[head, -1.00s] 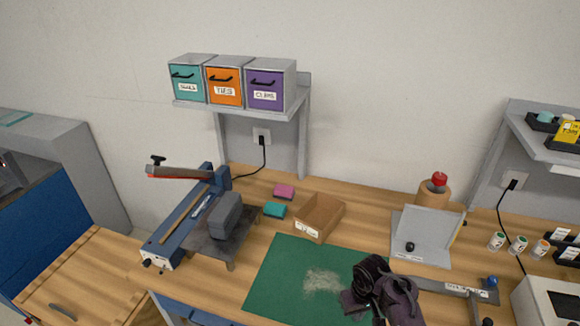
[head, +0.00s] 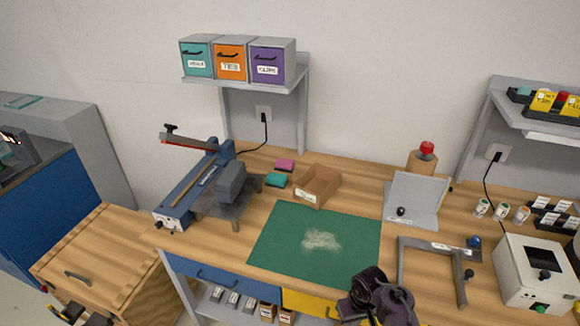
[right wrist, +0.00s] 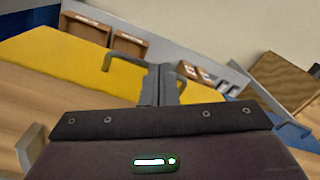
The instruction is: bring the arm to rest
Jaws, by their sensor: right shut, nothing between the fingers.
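My right arm, with its dark wrist and gripper (head: 350,307), is at the bottom of the head view, in front of the bench's front edge and the yellow drawer (head: 304,302). In the right wrist view the two grey fingers (right wrist: 160,84) are together with nothing between them. The yellow drawer front (right wrist: 60,68) and its grey handle (right wrist: 125,62) show behind them. I cannot tell how far the fingers are from the handle.
A green mat (head: 345,240) with pale crumbs lies on the bench. A blue guillotine-like tool (head: 190,195), a cardboard box (head: 317,186), a grey bracket (head: 430,243) and a white machine (head: 532,275) stand around it. A wooden cabinet (head: 95,250) is at left.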

